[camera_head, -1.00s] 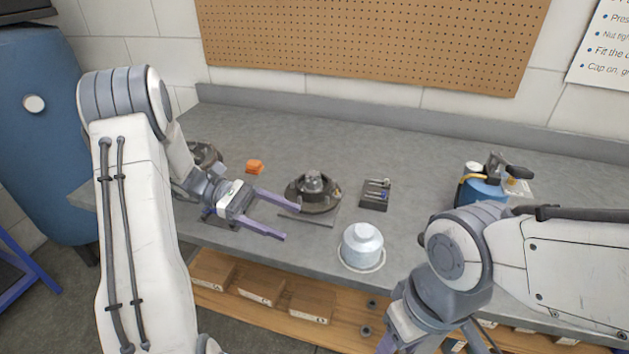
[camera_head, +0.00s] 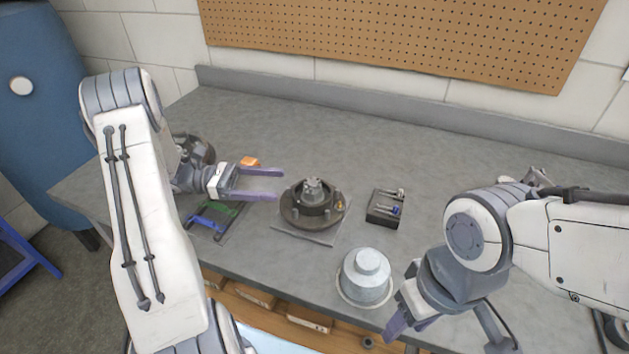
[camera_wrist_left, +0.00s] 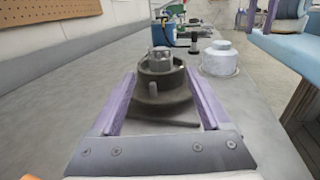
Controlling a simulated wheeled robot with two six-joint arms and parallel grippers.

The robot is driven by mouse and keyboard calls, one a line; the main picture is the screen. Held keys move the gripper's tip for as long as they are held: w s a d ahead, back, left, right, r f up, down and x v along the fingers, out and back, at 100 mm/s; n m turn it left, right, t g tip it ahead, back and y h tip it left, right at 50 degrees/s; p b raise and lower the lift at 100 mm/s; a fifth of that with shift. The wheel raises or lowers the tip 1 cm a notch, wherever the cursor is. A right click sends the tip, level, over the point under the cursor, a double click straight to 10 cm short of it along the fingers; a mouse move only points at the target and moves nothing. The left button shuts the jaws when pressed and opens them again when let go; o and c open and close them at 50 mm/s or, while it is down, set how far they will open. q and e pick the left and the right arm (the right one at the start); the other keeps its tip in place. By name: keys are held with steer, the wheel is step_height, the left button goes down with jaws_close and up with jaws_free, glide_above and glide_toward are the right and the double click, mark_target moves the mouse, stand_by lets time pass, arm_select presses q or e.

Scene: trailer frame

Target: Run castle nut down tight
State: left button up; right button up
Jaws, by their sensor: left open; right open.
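The hub (camera_head: 311,208) is a dark round drum on a flat plate on the bench. The castle nut (camera_head: 313,185) shows as a grey notched piece on top of its centre; how tight it sits cannot be told. In the left wrist view the castle nut (camera_wrist_left: 161,53) stands beyond and between the fingers. My left gripper (camera_head: 281,183) is open and empty, its purple fingers pointing at the hub from the left, apart from the nut. My right gripper (camera_head: 392,328) is low at the bench's front edge, right of the grey cap, its fingers partly hidden.
A grey domed cap (camera_head: 366,277) sits on the front of the bench. A dark block with small pins (camera_head: 386,208) stands right of the hub. An orange piece (camera_head: 250,161) and a green and blue item (camera_head: 214,217) lie left. The back of the bench (camera_head: 330,130) is clear.

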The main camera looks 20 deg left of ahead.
mark_target(313, 184)
arm_select(q)
steer(key=p+x, duration=0.1)
steer(key=x, duration=0.9)
